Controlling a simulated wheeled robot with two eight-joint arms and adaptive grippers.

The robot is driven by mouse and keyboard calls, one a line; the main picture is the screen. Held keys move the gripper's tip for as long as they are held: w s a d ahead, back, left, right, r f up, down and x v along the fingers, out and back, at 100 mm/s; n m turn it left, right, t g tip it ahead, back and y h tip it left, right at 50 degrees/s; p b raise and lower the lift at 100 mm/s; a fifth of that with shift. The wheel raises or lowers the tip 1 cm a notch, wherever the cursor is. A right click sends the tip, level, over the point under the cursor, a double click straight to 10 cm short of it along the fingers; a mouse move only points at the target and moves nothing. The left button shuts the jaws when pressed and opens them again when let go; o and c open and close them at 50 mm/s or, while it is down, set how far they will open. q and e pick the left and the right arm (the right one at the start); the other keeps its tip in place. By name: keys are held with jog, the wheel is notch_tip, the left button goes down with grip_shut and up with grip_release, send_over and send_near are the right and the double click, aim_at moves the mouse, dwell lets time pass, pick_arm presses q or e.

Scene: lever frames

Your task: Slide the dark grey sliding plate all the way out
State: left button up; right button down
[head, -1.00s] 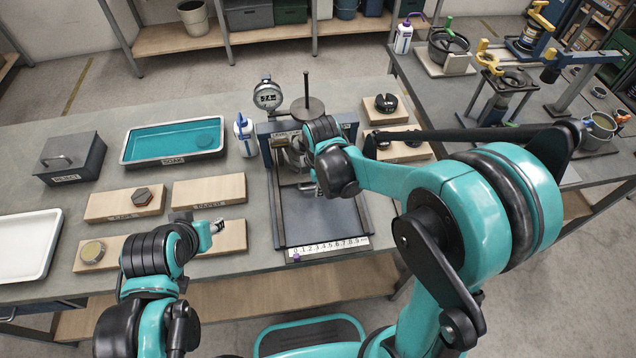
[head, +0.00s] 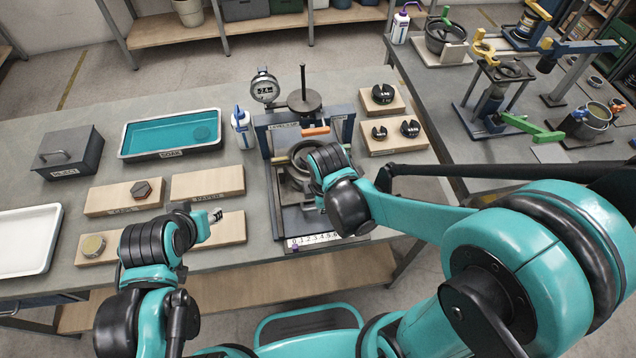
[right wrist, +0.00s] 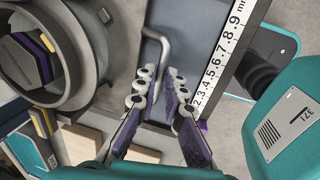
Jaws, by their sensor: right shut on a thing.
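The dark grey sliding plate (head: 292,218) sits between the rails of the blue-grey frame on the bench, with a grey ring (head: 283,178) on it. It also shows in the right wrist view (right wrist: 191,22), with the ring (right wrist: 50,95) at left. My right gripper (head: 317,190) is at the plate's front part, its fingertips largely hidden by my arm in the head view. In the right wrist view its purple-padded fingers (right wrist: 163,88) are shut on a bent grey handle (right wrist: 160,40). My left gripper (head: 216,215) hovers near the wooden blocks, apart from the plate; its jaws are too small to read.
A millimetre scale (head: 312,240) runs along the frame's front edge. A dial gauge (head: 265,88) and a weight post (head: 304,98) stand behind. Slotted weights on blocks (head: 395,140) lie to the right, and a blue-capped bottle (head: 241,130) to the left.

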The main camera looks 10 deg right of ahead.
jog(key=s+p, duration=0.1)
jog(key=s, duration=0.6)
jog(key=shift+s, duration=0.45)
jog(key=c, duration=1.8)
grip_release()
jog(key=shift+s, duration=0.1)
jog(key=shift+o, duration=1)
jog(key=shift+s, duration=0.1)
jog(key=shift+r, duration=0.1)
notch_tip(320, 180, up, 12)
jog(key=s, duration=0.2)
jog(key=shift+f, duration=0.2)
